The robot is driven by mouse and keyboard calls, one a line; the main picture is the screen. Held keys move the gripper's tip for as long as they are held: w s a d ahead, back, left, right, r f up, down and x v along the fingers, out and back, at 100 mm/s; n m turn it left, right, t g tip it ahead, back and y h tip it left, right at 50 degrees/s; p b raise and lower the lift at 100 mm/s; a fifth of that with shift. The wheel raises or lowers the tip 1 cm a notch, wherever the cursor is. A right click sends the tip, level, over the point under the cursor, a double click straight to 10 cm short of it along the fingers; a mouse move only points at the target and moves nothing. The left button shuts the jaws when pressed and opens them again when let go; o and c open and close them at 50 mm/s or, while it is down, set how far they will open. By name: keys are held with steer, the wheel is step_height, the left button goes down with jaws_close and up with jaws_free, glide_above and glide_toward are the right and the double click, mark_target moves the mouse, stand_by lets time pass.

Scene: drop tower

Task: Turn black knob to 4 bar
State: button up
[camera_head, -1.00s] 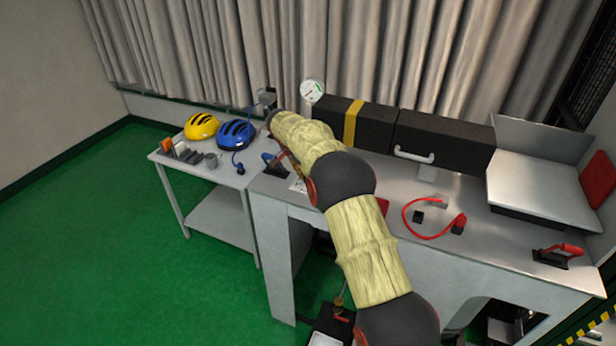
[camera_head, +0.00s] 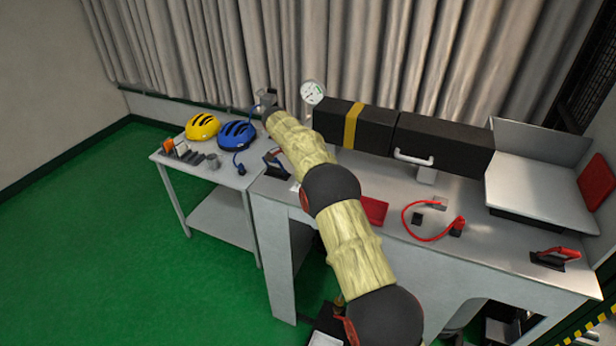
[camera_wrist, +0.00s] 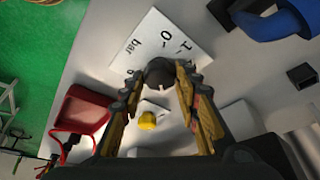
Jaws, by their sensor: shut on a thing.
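In the wrist view, the black knob (camera_wrist: 158,73) sits at the edge of a white label plate (camera_wrist: 172,42) that reads "bar" with digits, of which a 0 shows clearly. My gripper (camera_wrist: 161,76) has one yellow-brown finger on each side of the knob and is shut on it. The knob's set value cannot be read. In the head view my own arm hides the knob and my gripper. A round white pressure gauge (camera_head: 312,92) stands behind the arm; its needle is too small to read.
A long black box (camera_head: 443,143) with a yellow band lies along the back of the metal bench (camera_head: 430,262). A yellow helmet (camera_head: 202,126) and blue helmet (camera_head: 237,134) lie on the left table. A red tray (camera_head: 375,210) sits right of my arm.

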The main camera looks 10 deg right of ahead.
steer(key=o, duration=1)
steer(key=shift+o, duration=0.7)
steer(key=v, duration=1.2)
